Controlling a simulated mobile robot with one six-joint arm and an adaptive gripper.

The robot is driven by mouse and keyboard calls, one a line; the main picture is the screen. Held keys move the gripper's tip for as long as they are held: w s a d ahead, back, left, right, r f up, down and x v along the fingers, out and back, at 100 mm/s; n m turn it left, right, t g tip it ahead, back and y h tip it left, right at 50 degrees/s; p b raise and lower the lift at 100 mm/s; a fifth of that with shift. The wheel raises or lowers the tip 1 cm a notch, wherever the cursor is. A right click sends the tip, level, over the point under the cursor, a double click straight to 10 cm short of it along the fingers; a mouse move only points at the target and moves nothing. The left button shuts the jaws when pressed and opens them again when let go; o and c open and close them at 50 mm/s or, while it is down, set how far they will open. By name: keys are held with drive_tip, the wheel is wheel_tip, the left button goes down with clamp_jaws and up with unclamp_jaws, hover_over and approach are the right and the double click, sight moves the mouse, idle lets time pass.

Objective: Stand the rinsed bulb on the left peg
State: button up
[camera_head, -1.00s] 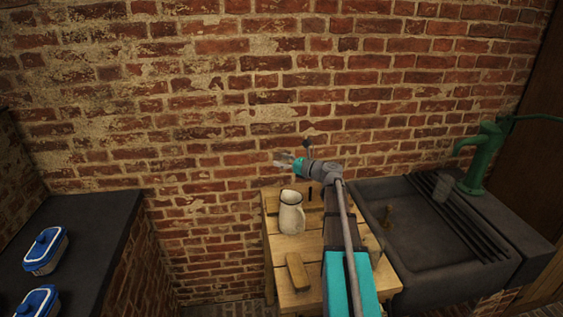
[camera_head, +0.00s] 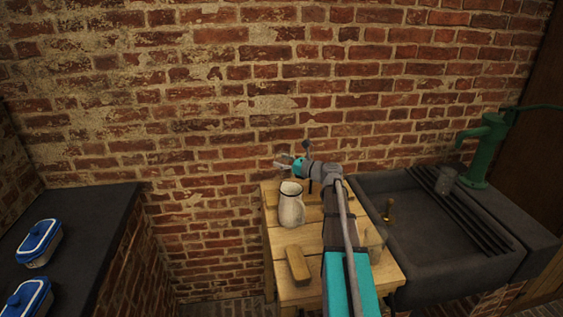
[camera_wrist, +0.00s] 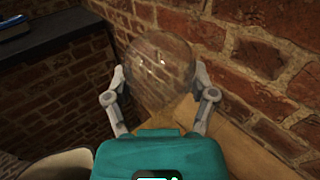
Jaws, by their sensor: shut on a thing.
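My gripper (camera_head: 282,164) is shut on a clear glass bulb (camera_wrist: 160,68), held between its two fingers in the wrist view. The bulb is hard to make out in the head view. The gripper is at the back of the wooden table (camera_head: 285,244), near the brick wall, above and behind the white jug. A small dark upright peg (camera_head: 310,187) shows beside my arm. A wooden piece (camera_head: 271,199) lies at the back left of the table. I cannot tell which peg is the left one; my arm and the jug hide part of this area.
A white jug (camera_head: 291,207) stands on the table, with a wooden block (camera_head: 298,265) in front. A clear glass (camera_head: 373,242) is right of my arm. A stone sink (camera_head: 425,245) and green pump (camera_head: 485,150) are right. Blue-lidded dishes (camera_head: 40,243) sit on the left counter.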

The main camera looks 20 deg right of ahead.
drive_tip(key=shift+f+b, duration=4.25)
drive_tip(key=shift+f, duration=0.2)
drive_tip(key=o, duration=0.8)
drive_tip(key=shift+c, duration=0.2)
drive_tip(key=shift+r, duration=0.2)
